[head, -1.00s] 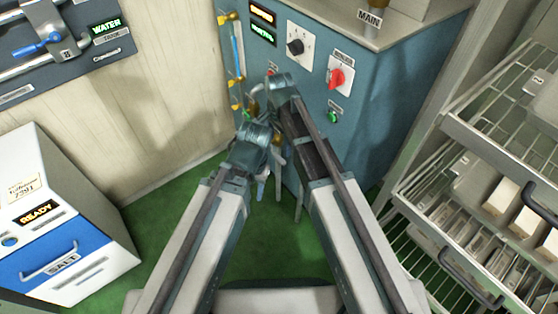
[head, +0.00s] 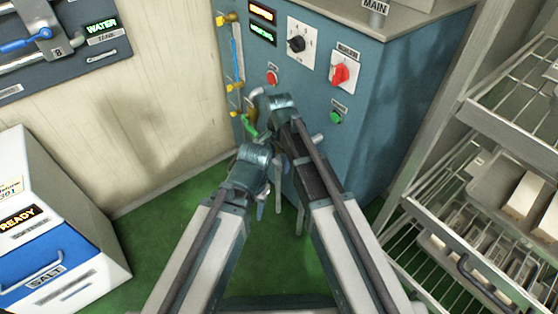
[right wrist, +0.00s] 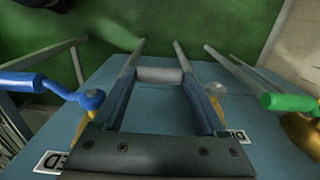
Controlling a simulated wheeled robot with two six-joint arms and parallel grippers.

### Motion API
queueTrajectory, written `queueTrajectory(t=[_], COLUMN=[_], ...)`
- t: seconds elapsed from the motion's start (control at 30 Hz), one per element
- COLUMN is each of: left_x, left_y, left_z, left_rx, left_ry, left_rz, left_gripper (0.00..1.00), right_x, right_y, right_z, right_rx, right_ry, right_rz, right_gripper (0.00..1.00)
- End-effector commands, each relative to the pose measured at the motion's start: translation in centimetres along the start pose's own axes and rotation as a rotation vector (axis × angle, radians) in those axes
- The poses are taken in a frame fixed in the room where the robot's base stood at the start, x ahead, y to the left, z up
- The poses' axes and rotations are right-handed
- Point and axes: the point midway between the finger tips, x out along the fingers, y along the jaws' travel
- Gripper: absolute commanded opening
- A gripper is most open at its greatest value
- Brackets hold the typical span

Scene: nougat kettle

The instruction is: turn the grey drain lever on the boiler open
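In the right wrist view the grey drain lever's thick grip (right wrist: 159,75) lies crosswise between the fingers of my right gripper (right wrist: 159,68). The fingers stand apart, one at each end of the grip; I cannot tell whether they touch it. The lever's hub is partly hidden behind the right finger. In the head view my right arm (head: 283,103) reaches the front of the blue boiler (head: 385,110), and its gripper is mostly hidden. My left arm (head: 253,160) is close beside it; its fingers cannot be made out clearly.
A blue lever (right wrist: 30,82) and a green lever (right wrist: 290,102) flank the right gripper closely. A red knob (head: 340,75) and a green button (head: 336,117) are on the boiler front. A wire rack (head: 480,110) stands right, a salt bin (head: 50,255) left. Green floor is clear between.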

Motion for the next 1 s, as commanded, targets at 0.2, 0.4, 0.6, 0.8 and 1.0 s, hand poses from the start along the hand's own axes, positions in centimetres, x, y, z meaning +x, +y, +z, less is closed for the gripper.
queueTrajectory(t=[0.2, 0.4, 0.6, 0.8, 1.0], left_x=[0.0, 0.0, 0.0, 1.2, 1.2], left_y=[0.0, 0.0, 0.0, 0.1, 0.2], left_z=[0.0, 0.0, 0.0, -0.1, -0.1], left_rx=[0.000, 0.000, 0.000, 0.002, 0.002], left_ry=[0.000, 0.000, 0.000, 0.000, 0.001], left_rz=[0.000, 0.000, 0.000, 0.001, 0.001], left_gripper=[0.50, 0.50, 0.50, 0.50, 0.50], right_x=[0.0, 0.0, 0.0, 1.1, 1.0], right_y=[0.0, 0.0, 0.0, 0.5, 0.2], right_z=[0.0, 0.0, 0.0, 0.1, 0.0], right_rx=[0.000, 0.000, 0.000, 0.000, 0.000], right_ry=[0.000, 0.000, 0.000, 0.000, -0.001], right_rz=[0.000, 0.000, -0.001, -0.096, -0.125], right_gripper=[0.33, 0.00, 0.00, 0.00, 0.00])
